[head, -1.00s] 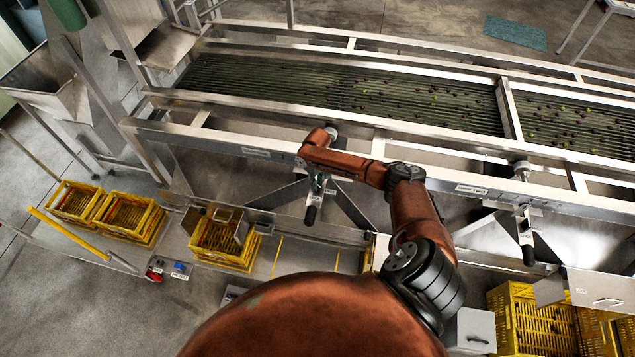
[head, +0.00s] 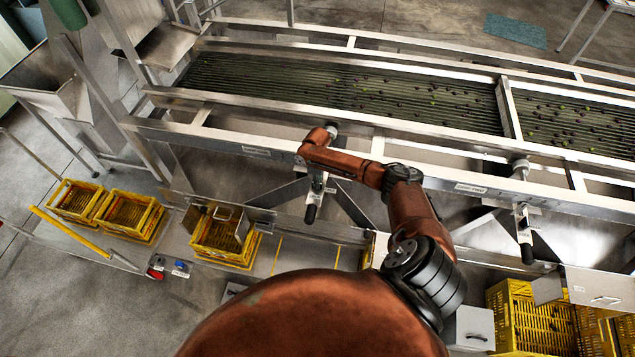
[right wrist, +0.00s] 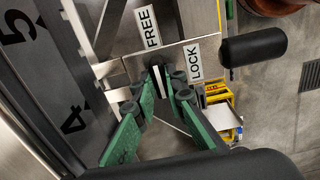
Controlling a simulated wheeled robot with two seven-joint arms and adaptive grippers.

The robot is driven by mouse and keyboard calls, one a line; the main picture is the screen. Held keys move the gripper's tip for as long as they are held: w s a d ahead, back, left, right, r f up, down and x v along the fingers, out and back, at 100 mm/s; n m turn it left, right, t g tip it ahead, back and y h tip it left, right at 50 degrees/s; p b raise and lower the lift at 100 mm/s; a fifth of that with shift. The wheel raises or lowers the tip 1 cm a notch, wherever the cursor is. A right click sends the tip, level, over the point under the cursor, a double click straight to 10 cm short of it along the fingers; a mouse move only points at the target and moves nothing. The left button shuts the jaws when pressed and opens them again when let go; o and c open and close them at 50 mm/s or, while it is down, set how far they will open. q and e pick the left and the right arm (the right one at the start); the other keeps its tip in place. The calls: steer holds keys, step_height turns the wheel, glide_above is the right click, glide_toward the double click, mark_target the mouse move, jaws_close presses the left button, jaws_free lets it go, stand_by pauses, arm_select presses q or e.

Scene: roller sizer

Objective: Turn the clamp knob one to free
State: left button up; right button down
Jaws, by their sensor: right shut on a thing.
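My right gripper (right wrist: 166,78) is shut in the right wrist view, its green fingers closing on the small clamp knob one (right wrist: 156,80). The fingertips cover most of the knob; a white strip shows between them. The knob sits on a metal plate beside a white FREE label (right wrist: 149,27) and a LOCK label (right wrist: 195,62). I cannot tell exactly where the knob points. In the head view, my right gripper (head: 318,181) is partly hidden under my wrist, at the left bracket on the machine's front rail. My left gripper is not in view.
A black crank handle (right wrist: 253,47) sticks out close to my right gripper. A numbered scale (right wrist: 40,75) runs along the left of the wrist view. A second bracket with a black handle (head: 527,254) stands to the right. Yellow crates (head: 225,242) stand below.

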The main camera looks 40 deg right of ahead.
stand_by(0.4)
steer(key=c, duration=2)
jaws_free()
steer(key=shift+o, duration=0.2)
steer(key=shift+r, duration=0.1)
step_height(320, 180, up, 12)
